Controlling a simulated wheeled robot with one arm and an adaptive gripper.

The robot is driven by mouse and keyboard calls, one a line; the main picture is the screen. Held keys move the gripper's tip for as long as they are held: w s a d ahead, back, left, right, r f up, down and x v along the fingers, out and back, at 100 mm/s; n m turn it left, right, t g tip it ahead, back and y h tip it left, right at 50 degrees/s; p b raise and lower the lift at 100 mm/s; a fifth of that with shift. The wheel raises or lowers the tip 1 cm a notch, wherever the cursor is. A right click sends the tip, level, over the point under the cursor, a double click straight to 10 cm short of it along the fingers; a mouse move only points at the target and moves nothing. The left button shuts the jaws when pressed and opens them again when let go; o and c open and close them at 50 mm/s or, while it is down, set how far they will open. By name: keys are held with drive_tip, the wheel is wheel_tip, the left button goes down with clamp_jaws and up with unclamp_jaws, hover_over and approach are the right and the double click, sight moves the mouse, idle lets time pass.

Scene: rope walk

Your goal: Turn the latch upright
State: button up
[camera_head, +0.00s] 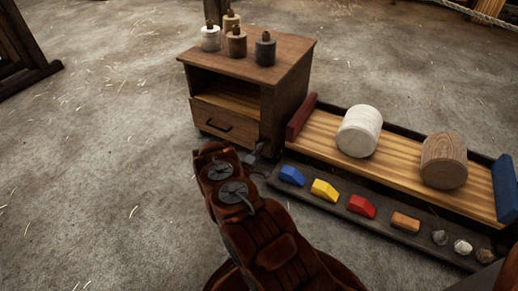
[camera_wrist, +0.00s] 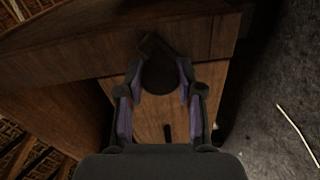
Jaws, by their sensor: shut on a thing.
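The latch (camera_wrist: 158,77) shows in the wrist view as a dark round piece on the cabinet's wooden face, with a short brown bar (camera_wrist: 153,44) slanting at its top. My gripper (camera_wrist: 159,70) has a finger on each side of the round piece and is shut on it. The bar looks tilted, not upright. In the head view my gripper (camera_head: 261,150) is small and dark beside the lower right of the wooden cabinet (camera_head: 287,95). The latch itself is hidden there.
Several capped jars (camera_head: 236,42) stand on the cabinet top. A drawer (camera_head: 224,122) with a dark handle is below the open shelf. At right, a ribbed wooden bed (camera_head: 400,155) holds two rollers, with a strip (camera_head: 330,200) of coloured blocks and stones in front.

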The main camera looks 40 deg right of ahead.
drive_tip(key=n, duration=0.5)
drive_tip(key=shift+f+g, duration=0.1)
drive_tip(key=shift+g, duration=0.2)
drive_tip(key=shift+n, duration=2.3)
drive_tip(key=shift+a, duration=0.1)
drive_tip(key=o, duration=1.2)
drive_tip(key=v, duration=1.2)
drive_tip(key=shift+w, duration=0.15)
